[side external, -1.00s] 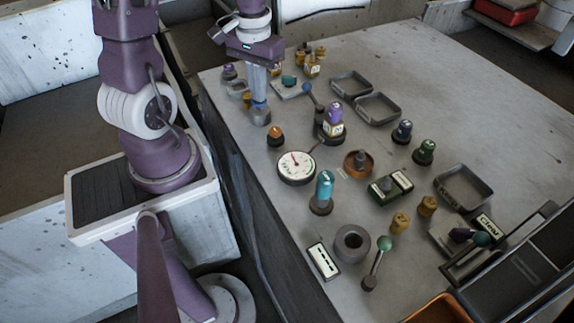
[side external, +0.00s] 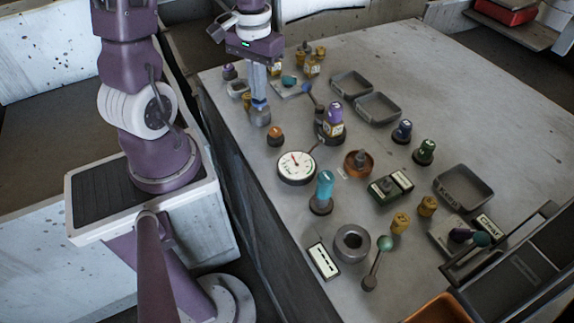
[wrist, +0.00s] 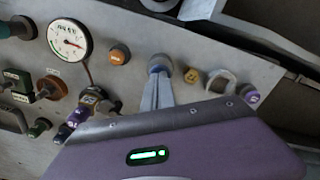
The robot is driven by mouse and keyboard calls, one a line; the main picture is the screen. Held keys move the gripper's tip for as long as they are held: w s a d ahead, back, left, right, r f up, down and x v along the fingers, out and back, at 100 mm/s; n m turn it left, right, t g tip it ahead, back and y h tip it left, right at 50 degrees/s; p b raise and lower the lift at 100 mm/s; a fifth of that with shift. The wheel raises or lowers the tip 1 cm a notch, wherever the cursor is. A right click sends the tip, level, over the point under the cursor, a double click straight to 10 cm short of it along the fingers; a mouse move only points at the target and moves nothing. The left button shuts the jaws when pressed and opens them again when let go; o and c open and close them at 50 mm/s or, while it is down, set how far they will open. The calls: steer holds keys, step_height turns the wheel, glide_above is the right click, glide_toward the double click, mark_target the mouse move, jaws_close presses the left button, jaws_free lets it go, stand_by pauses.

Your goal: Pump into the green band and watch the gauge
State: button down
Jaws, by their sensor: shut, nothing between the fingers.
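The round white gauge (side external: 296,167) lies in the middle left of the table. Its red needle points up and slightly left in the side view; the gauge also shows in the wrist view (wrist: 69,38), its needle toward the lower right.
An orange-topped knob (side external: 275,136) stands between the cylinder and gauge. A purple-topped piece (side external: 334,118) on a round base with a blue-ball lever stands to the right. A teal-handled piece (side external: 324,190) is in front.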

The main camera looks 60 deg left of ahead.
steer(key=shift+f, duration=0.1)
steer(key=shift+f, duration=0.8)
steer(key=shift+r, duration=0.9)
stand_by(0.4)
